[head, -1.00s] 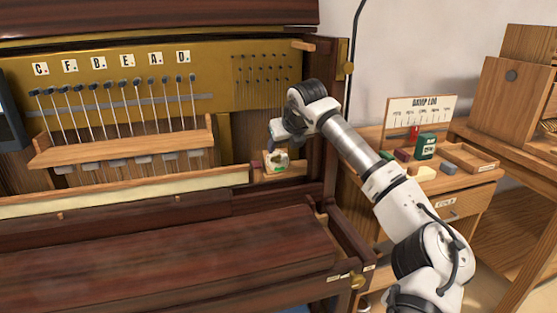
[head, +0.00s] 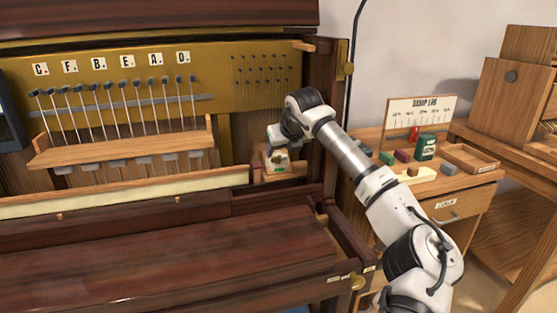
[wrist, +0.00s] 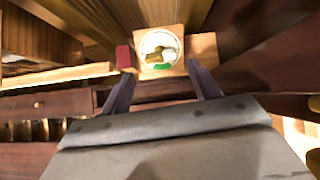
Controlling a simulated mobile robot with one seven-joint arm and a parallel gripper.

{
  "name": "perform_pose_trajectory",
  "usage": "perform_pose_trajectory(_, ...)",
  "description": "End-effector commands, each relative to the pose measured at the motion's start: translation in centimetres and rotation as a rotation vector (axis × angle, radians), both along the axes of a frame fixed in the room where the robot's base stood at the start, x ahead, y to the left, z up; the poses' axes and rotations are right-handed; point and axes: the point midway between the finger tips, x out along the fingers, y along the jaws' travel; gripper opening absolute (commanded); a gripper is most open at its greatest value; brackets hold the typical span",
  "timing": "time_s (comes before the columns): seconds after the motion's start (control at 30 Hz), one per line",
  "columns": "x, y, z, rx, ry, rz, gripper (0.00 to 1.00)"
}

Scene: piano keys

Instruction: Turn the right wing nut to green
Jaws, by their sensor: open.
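In the wrist view a round white dial (wrist: 146,42) sits on a light wooden block (wrist: 203,46), with a brass wing nut (wrist: 158,47) inside it. A green mark (wrist: 162,67) shows at the dial's lower edge. A red piece (wrist: 124,57) stands at the block's left side. My gripper (wrist: 159,67) is open, its two dark fingers reaching toward the block's near corners, one on each side of the dial. Whether they touch anything is unclear. In the head view the wooden block (head: 279,168) is partly hidden by my gripper (head: 279,149).
A row of lettered hammers (head: 120,100) stands to the left above a wooden rail (head: 120,148). The dark piano case side (head: 329,120) rises close to the right of the block. A side table holds a green box (head: 425,146) and a tray (head: 470,157).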

Motion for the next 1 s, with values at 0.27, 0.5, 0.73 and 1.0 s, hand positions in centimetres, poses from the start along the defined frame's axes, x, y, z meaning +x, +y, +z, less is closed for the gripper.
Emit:
perform_pose_trajectory(0.27, 0.5, 0.2, -0.7, 0.000, 0.000, 0.000, 0.62)
perform_pose_trajectory(0.5, 1.0, 0.3, -1.2, -0.001, 0.000, -0.001, 0.62)
perform_pose_trajectory(0.73, 1.4, 0.4, -1.8, -0.001, 0.001, -0.001, 0.62)
perform_pose_trajectory(1.0, 1.9, 0.6, -2.4, 0.000, 0.000, 0.000, 0.62)
